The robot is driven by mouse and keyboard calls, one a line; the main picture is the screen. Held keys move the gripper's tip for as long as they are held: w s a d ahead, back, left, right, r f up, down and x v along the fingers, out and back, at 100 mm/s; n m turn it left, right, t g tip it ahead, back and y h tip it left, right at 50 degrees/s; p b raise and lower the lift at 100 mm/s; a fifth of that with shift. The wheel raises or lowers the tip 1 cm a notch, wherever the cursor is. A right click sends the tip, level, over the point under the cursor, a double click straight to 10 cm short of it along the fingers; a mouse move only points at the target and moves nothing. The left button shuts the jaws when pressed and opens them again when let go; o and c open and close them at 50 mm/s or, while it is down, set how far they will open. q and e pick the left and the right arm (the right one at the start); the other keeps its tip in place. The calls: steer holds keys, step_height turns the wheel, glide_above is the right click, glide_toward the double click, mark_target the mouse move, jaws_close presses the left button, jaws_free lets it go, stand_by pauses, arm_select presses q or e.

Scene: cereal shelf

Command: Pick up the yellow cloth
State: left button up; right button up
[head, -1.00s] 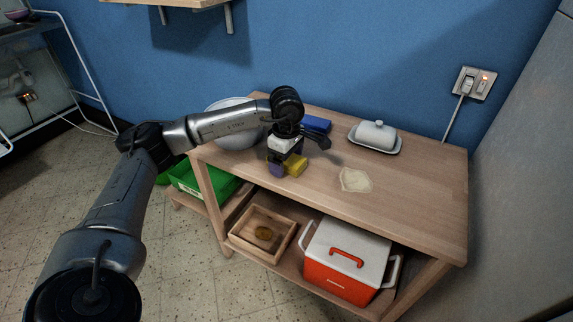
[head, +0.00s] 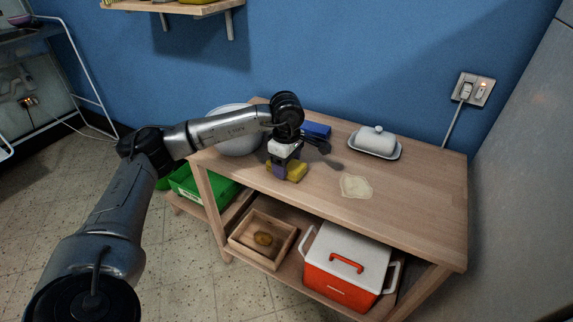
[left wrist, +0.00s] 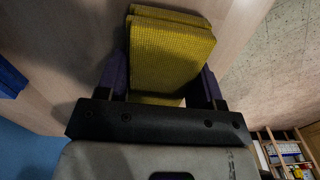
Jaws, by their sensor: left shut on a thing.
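The yellow cloth (head: 293,171) is a folded, textured pad near the front edge of the wooden table (head: 420,201). My left gripper (head: 283,172) reaches down onto it from above. In the left wrist view the yellow cloth (left wrist: 172,52) sits between the two purple fingers of my left gripper (left wrist: 165,80), which are shut on it. I cannot tell whether the cloth still touches the table. My right gripper is not in view.
A white butter dish (head: 375,141) stands at the back right, and a pale spill (head: 356,187) lies on the tabletop. A blue object (head: 317,130) and a white bowl (head: 238,148) are behind my arm. Below are a wooden tray (head: 245,247), red cooler (head: 340,279) and green crate (head: 208,190).

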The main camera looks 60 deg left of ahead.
arm_select(q)
steer(key=r+p, duration=0.2)
steer(key=r, duration=0.1)
steer(key=r+p, duration=0.1)
steer(key=r, duration=0.1)
steer(key=shift+w+d+p, duration=0.15)
steer(key=shift+d+p, duration=0.15)
steer(key=shift+d, duration=0.1)
steer(key=w+d+r+p, duration=0.3)
steer(key=d+r+p, duration=0.2)
steer(key=d, duration=0.5)
steer(key=shift+d+r, duration=0.25)
steer(key=shift+r, duration=0.15)
steer(key=o, duration=0.4)
steer(key=shift+c, duration=0.2)
steer(key=c, duration=0.3)
